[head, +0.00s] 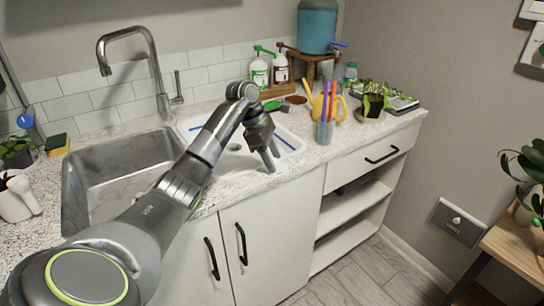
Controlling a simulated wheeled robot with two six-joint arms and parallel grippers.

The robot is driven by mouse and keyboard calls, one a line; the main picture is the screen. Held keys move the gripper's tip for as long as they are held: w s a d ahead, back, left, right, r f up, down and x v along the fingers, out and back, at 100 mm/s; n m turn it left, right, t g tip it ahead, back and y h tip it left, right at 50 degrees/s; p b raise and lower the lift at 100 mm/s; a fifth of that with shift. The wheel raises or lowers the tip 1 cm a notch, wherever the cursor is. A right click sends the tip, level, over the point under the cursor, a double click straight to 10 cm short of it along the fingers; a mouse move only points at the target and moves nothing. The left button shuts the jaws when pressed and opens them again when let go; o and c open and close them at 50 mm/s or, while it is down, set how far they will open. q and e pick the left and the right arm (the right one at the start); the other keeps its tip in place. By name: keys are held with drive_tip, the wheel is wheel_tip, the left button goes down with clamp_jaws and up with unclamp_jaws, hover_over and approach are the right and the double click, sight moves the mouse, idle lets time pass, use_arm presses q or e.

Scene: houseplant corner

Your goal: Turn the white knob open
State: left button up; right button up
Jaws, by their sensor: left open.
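I cannot make out a white knob for certain in the head view. A dark grey wall panel (459,222) with a small white drop mark is low on the right wall. My left gripper (270,161) is open and empty, pointing down over the white drainer area right of the sink. It is well apart from the wall panel. My left arm covers part of the sink and counter. My right gripper is not in view.
The steel sink (100,171) and curved faucet (151,62) are at left. A cup of coloured sticks (324,131), a yellow watering can (338,105), bottles and a blue water tank (317,25) crowd the back right counter. A wooden table (517,247) stands at right.

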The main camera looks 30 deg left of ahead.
use_arm(q)
drive_tip(key=c, duration=1)
